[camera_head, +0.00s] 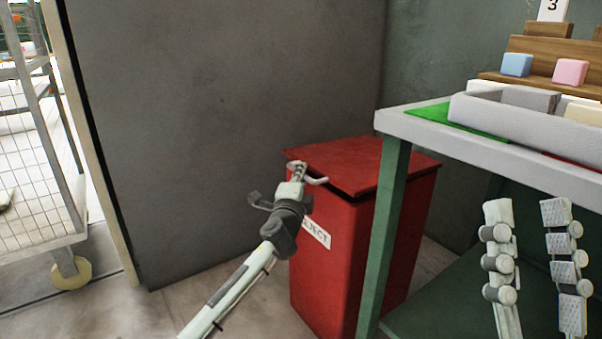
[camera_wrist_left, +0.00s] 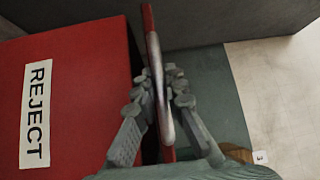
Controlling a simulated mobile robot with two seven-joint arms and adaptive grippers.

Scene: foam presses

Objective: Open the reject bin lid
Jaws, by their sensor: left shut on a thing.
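The red reject bin (camera_head: 325,265) stands on the floor beside the green table leg, with a white REJECT label, which also shows in the left wrist view (camera_wrist_left: 36,112). Its flat red lid (camera_head: 355,160) lies on top, with a thin dark gap under its front edge; I cannot tell if it is raised. My left gripper (camera_head: 298,177) is at the lid's front edge. In the left wrist view its fingers (camera_wrist_left: 160,95) are shut on the pale lid handle (camera_wrist_left: 155,55). My right gripper (camera_head: 533,255) is open and empty at the lower right.
A table (camera_head: 420,128) with a green mat (camera_head: 455,117), a grey tray and foam blocks stands right of the bin, its green leg close in front of it. A grey wall panel (camera_head: 220,130) is behind. A wire cart (camera_head: 35,175) stands far left.

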